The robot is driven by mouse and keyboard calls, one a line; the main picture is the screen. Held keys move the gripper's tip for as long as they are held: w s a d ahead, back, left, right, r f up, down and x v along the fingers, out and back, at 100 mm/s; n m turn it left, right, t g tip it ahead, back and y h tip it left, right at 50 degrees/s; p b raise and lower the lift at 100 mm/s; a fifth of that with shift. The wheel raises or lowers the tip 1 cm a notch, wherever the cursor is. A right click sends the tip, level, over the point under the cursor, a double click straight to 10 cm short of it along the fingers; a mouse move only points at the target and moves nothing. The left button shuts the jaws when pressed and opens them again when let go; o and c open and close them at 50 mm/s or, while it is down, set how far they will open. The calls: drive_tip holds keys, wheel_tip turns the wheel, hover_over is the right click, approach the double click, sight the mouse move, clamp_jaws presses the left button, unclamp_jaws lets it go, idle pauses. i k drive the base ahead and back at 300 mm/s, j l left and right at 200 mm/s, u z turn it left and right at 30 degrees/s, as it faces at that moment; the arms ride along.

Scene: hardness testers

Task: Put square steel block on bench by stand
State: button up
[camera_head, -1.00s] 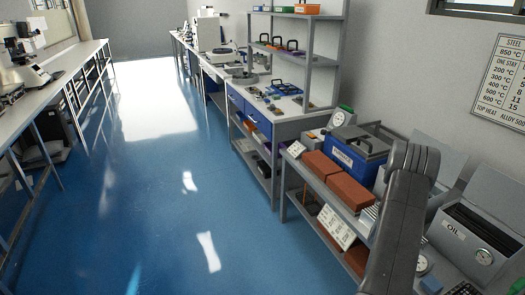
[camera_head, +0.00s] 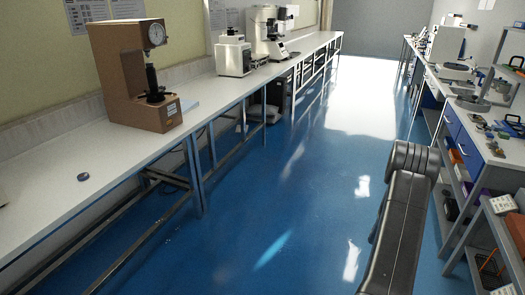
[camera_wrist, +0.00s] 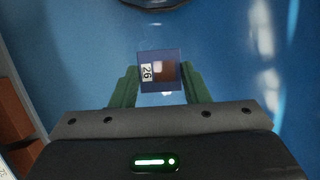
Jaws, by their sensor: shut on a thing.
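In the wrist view, my gripper (camera_wrist: 159,88) has its two green fingers on either side of a small square block (camera_wrist: 158,58). The block has bluish edges, a brown patch and a white label reading 26. It is held above the blue floor. My gripper and the block do not show in the head view; only my dark arm does. The long white bench (camera_head: 50,215) runs along the left wall. Another bench (camera_head: 492,152) on the right bears a grey stand-like device (camera_head: 477,97). I cannot tell which bench and stand the task names.
A brown hardness tester (camera_head: 108,70) with a dial stands on the left bench, with a small dark disc (camera_head: 83,177) nearer. White instruments (camera_head: 233,55) stand farther back. Shelves with boxes (camera_head: 450,205) line the right. The blue floor (camera_head: 290,200) between is clear.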

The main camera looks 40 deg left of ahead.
sight(118, 156)
drive_tip(key=j+u, duration=0.4)
drive_tip(key=i+j+u, duration=0.15)
drive_tip(key=u, duration=0.2)
drive_tip(key=i+j+u, duration=0.15)
drive_tip(key=j+u, duration=0.25)
drive_tip(key=i+j+u, duration=0.15)
drive_tip(key=u, duration=0.25)
